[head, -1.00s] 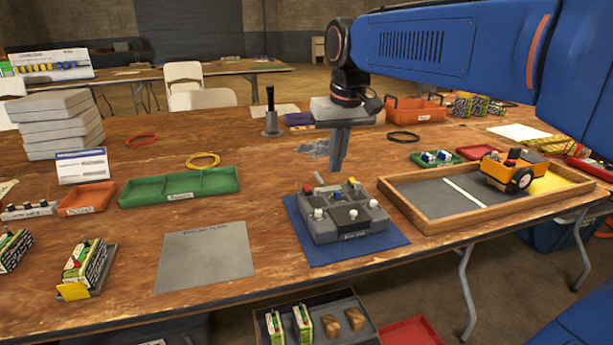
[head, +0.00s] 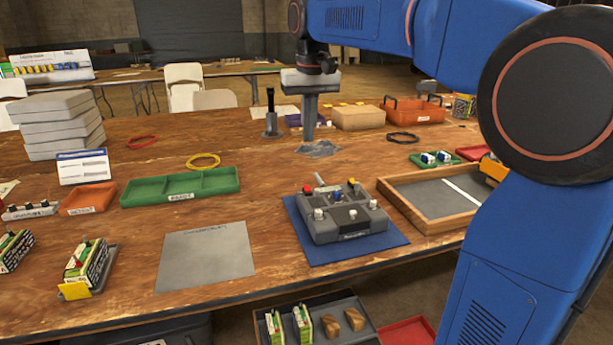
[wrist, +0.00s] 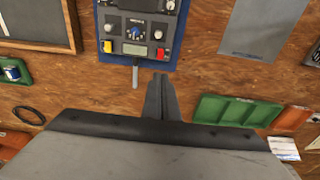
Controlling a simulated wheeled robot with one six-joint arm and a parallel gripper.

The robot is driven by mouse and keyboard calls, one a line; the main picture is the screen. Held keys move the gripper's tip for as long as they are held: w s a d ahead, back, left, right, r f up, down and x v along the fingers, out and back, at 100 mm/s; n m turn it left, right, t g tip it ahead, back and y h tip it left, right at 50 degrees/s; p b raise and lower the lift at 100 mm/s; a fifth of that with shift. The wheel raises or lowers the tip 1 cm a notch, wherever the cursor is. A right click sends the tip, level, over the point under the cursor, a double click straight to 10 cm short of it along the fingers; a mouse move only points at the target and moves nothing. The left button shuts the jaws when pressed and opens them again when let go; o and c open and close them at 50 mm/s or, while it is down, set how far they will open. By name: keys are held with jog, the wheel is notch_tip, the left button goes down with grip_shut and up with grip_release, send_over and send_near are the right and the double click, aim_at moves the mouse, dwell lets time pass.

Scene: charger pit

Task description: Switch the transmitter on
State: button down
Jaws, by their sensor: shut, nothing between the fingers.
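The grey transmitter (head: 343,222) lies on a blue mat (head: 378,243) near the front middle of the table. It has white, red, yellow and blue controls and a short antenna. It also shows at the top of the wrist view (wrist: 133,37), with a red and a yellow button, a small display and a blue knob. My gripper (head: 310,136) is shut and empty, pointing down above the table behind the transmitter. In the wrist view my shut fingers (wrist: 159,82) are just beside the antenna's end. The power switch's position cannot be told.
A wooden-framed tray (head: 424,228) stands right of the transmitter. A grey sheet (head: 206,258) and a green tray (head: 182,187) are to the left. A dark upright stand (head: 271,120) and a cardboard box (head: 358,117) are near my gripper.

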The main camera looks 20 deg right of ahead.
aim_at(306, 186)
jog(key=f, duration=0.4)
jog(key=w+f, duration=0.1)
jog(key=f, duration=0.9)
jog(key=shift+w, duration=0.35)
jog(key=shift+w+f, duration=0.1)
jog(key=shift+f, duration=0.2)
jog(key=shift+s, duration=0.85)
notch_tip(306, 186, up, 14)
jog(key=s, duration=0.1)
jog(key=shift+s, duration=0.3)
